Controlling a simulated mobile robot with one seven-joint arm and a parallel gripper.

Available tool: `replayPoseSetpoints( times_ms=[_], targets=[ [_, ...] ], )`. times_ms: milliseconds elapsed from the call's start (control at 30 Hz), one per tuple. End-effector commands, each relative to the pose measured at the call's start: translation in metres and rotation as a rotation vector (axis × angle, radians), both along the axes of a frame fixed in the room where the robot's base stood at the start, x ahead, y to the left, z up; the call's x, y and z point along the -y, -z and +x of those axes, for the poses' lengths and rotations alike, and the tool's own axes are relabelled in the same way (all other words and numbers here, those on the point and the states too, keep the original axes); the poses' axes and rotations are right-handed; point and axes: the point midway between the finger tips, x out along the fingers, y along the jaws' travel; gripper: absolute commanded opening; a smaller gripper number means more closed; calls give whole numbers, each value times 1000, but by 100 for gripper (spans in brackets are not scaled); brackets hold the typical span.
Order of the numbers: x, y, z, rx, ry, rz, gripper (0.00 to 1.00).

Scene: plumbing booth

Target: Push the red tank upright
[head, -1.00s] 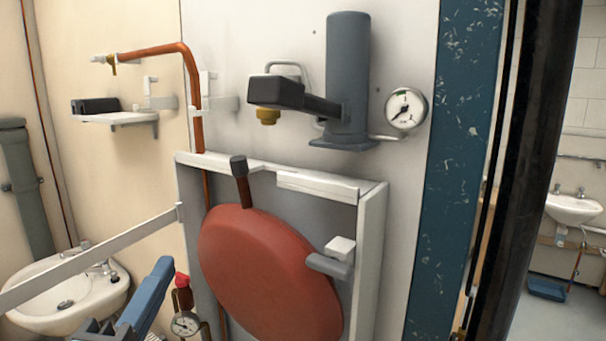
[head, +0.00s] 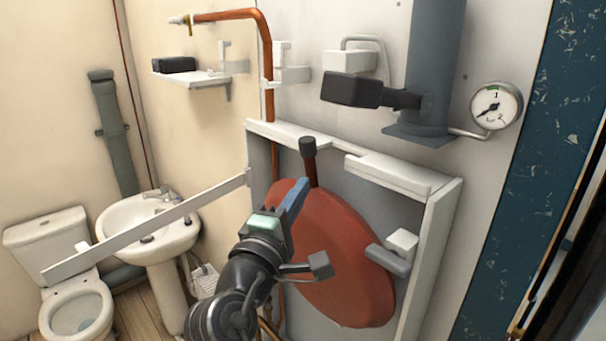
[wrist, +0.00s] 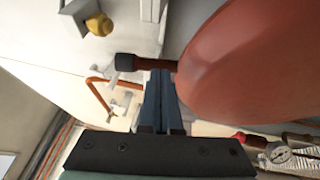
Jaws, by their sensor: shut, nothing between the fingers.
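The red tank (head: 345,255) is a round red disc-like vessel in a white-framed recess. It leans, with its pipe stub and dark cap (head: 308,150) at the upper left. My gripper (head: 294,200) is shut and empty, its blue fingers pointing up in front of the tank's upper left edge. In the wrist view the fingers (wrist: 162,100) lie beside the red tank (wrist: 245,75), with the dark-capped stub (wrist: 140,63) just beyond their tips. I cannot tell whether the fingers touch the tank. My arm hides the tank's lower left part.
The white frame (head: 446,240) borders the recess, with a grey bracket (head: 388,260) over the tank's right side. A copper pipe (head: 267,75) runs down at the left. A pale rail (head: 150,225) crosses before the basin (head: 120,225). A pressure gauge (head: 495,106) is at upper right.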

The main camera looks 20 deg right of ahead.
Motion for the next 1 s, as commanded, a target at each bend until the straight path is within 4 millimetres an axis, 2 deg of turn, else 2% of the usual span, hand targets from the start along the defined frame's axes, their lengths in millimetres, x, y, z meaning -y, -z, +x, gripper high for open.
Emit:
replayPoseSetpoints(
  times_ms=[200, 633, 900, 1000],
  targets=[
    [10, -3, 10, -1, 1, 1, 0],
    [15, -3, 13, 0, 2, 0, 0],
    [68, -11, 31, 0, 5, 0, 0],
    [80, -12, 36, 0, 2, 0, 0]
  ],
)
